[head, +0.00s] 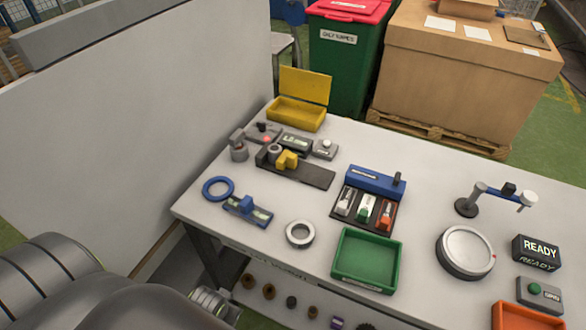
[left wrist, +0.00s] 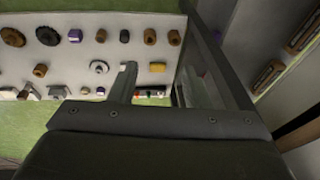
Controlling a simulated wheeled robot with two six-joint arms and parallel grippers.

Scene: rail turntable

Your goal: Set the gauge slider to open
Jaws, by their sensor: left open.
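A gauge with a blue slider (head: 246,204) on a dark, flat base (head: 262,216) lies near the left front edge of the grey table. The slider sits around the middle of the base. I cannot read any marks on it. A blue ring (head: 218,188) lies just behind and left of it. My left gripper (left wrist: 165,75) shows in the left wrist view with its two fingers apart and nothing between them. It points toward a shelf of small parts, away from the gauge. My left arm fills the lower left of the head view. My right gripper is not in view.
A steel ring (head: 299,233), a green tray (head: 367,261) and a blue-backed rack (head: 376,180) stand right of the gauge. Behind it are a dark rail fixture (head: 310,174) and a yellow box (head: 296,114). A grey panel (head: 140,100) rises at left. Small parts line the lower shelf (left wrist: 75,80).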

